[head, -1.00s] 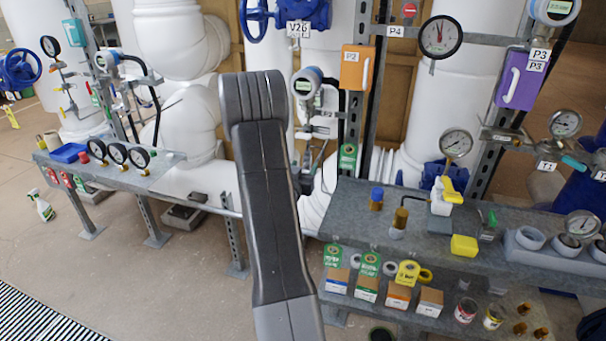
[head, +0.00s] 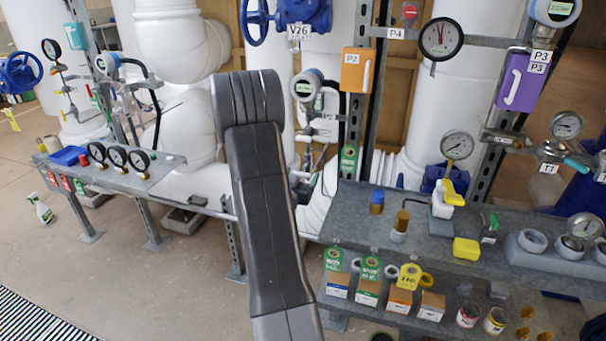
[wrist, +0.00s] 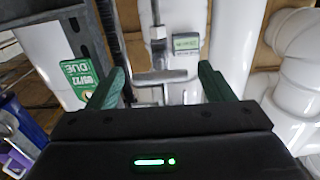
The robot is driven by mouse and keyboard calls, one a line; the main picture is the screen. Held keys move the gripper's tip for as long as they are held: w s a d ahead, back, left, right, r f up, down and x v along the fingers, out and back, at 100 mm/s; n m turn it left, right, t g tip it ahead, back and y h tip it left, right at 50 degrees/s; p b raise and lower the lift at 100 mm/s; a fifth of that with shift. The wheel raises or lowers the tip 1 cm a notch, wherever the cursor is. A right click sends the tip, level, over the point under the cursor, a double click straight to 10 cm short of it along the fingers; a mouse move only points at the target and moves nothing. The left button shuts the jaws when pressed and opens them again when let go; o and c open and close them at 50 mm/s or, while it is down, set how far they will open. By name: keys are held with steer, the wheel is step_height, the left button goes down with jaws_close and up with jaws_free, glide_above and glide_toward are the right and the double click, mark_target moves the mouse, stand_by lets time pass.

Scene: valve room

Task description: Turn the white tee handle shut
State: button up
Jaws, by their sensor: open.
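My gripper (wrist: 161,82) is open, with one green finger to each side of the handle. I see no clear contact, and how deep the bar sits between the fingers is hard to tell. In the head view, my arm covers most of my gripper, and I cannot make out the handle there.
A green tag (wrist: 82,78) hangs on a steel post just left of my fingers. White pipes (wrist: 300,45) stand at the right. In the head view, a grey shelf (head: 345,215) with fittings lies right of my arm.

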mark_target(304, 170)
steer(key=b+v, duration=0.1)
steer(key=v, duration=0.9)
steer(key=shift+s, duration=0.35)
steer(key=shift+w+a, duration=0.1)
steer(key=p+x, duration=0.2)
steer(key=x, duration=1.2)
steer(key=shift+p, duration=0.55)
steer(key=shift+f+b, duration=0.15)
steer(key=shift+b, duration=0.4)
